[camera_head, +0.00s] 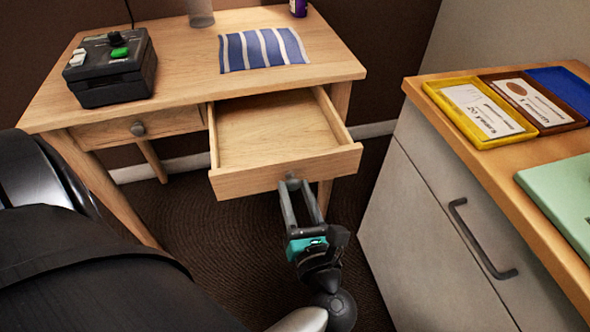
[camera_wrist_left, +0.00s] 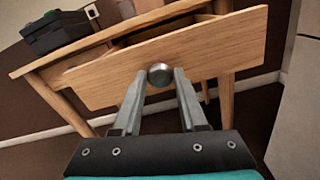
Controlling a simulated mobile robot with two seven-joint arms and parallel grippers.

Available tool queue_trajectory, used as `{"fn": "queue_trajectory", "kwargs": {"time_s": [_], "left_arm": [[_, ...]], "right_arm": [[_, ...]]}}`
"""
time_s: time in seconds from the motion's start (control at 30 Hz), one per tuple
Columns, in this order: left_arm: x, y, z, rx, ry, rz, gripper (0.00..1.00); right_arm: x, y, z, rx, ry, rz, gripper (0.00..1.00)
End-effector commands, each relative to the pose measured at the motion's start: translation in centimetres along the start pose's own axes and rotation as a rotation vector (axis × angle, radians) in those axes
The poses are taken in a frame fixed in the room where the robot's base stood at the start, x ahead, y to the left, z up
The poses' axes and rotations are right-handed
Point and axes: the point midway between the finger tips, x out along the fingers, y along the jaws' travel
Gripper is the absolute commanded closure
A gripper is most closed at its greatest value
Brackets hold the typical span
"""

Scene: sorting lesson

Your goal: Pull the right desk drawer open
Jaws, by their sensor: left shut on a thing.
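The right desk drawer (camera_head: 262,182) is pulled well out of the wooden desk, and its inside shows empty. My left gripper (camera_head: 292,188) is at the drawer's front, with its fingers shut on the round grey knob. In the left wrist view the knob (camera_wrist_left: 160,75) sits between the tips of my left gripper (camera_wrist_left: 161,84), against the drawer front (camera_wrist_left: 215,48). The left desk drawer (camera_head: 135,130) is closed, with its own grey knob. My right gripper is not in view.
On the desk top (camera_head: 190,60) are a black box with buttons (camera_head: 112,70), a blue and white striped cloth (camera_head: 262,48), a clear cup (camera_head: 200,12) and a purple item (camera_head: 298,8). A grey cabinet (camera_head: 425,215) with trays stands at the right. Floor shows between desk and cabinet.

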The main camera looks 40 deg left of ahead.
Motion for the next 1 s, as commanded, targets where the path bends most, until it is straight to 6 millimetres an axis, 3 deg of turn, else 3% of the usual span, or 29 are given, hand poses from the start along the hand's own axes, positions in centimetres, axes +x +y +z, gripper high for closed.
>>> {"fn": "queue_trajectory", "kwargs": {"time_s": [0.3,0.33,0.6,1.0], "left_arm": [[-0.01,0.04,0.11,-0.002,-0.003,0.002,1.00],[-0.01,0.05,0.11,-0.002,-0.003,0.002,0.57],[-0.01,0.03,0.06,-0.001,-0.002,0.001,0.28],[-0.04,-0.17,0.04,-0.001,-0.001,0.000,0.28]], "right_arm": [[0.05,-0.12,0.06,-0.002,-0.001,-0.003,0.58],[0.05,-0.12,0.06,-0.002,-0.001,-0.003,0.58],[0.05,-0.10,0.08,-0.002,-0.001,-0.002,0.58],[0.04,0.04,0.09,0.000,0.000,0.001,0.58]]}}
